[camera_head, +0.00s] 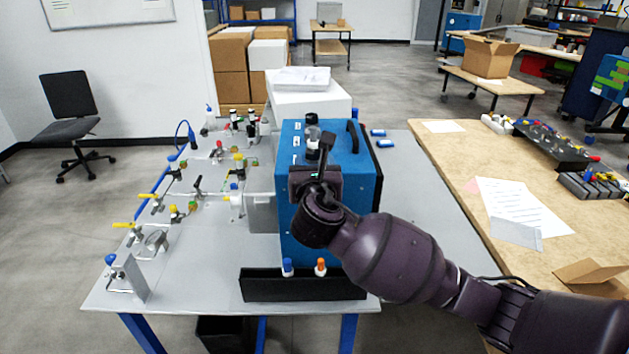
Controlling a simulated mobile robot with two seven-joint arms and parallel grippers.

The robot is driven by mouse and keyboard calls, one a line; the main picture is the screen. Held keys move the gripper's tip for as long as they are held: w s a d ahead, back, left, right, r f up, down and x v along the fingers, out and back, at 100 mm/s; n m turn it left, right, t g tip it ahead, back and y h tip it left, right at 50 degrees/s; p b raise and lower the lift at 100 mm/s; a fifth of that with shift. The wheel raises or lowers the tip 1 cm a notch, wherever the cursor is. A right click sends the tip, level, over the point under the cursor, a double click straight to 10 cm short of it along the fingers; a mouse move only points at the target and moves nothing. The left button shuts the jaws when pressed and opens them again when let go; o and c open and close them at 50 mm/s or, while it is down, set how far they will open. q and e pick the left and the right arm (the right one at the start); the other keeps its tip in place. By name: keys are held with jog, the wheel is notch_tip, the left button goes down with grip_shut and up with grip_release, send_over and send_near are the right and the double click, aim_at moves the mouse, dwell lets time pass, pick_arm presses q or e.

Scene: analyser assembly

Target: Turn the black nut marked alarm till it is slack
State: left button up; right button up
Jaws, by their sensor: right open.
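The blue analyser box (335,133) stands on the grey table, with a black handle at its right edge. On its top a few dark fittings with pale parts (312,134) stand in a row beside small white labels (296,141). The labels are too small to read, so I cannot tell which fitting is the black nut marked alarm. My right gripper (325,152) is open over the top of the box, close to the nearer fittings, and hides part of this area. I cannot tell whether it touches one. My left gripper is out of view.
Valves and tubing with yellow, red and blue handles (175,210) crowd the table's left side. A black rack (260,285) with a blue-capped and an orange-capped bottle stands at the front. The grey table (430,220) right of the box is mostly clear.

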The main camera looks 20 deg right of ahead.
aim_at(314, 153)
jog(key=shift+w+d+f+b, duration=0.2)
jog(key=shift+w+b, duration=0.1)
jog(key=shift+w, duration=0.2)
jog(key=shift+w+r, duration=0.1)
jog(key=shift+w, duration=0.25)
jog(key=shift+x, duration=0.85)
jog(key=shift+w+d+r+p, duration=0.2)
jog(key=shift+w+p, duration=0.15)
jog(key=shift+w, duration=0.3)
jog(key=shift+w+d+f, duration=0.1)
jog(key=shift+w+d, duration=0.05)
jog(key=shift+w, duration=0.3)
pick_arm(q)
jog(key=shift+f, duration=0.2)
pick_arm(e)
jog(key=shift+w, duration=0.15)
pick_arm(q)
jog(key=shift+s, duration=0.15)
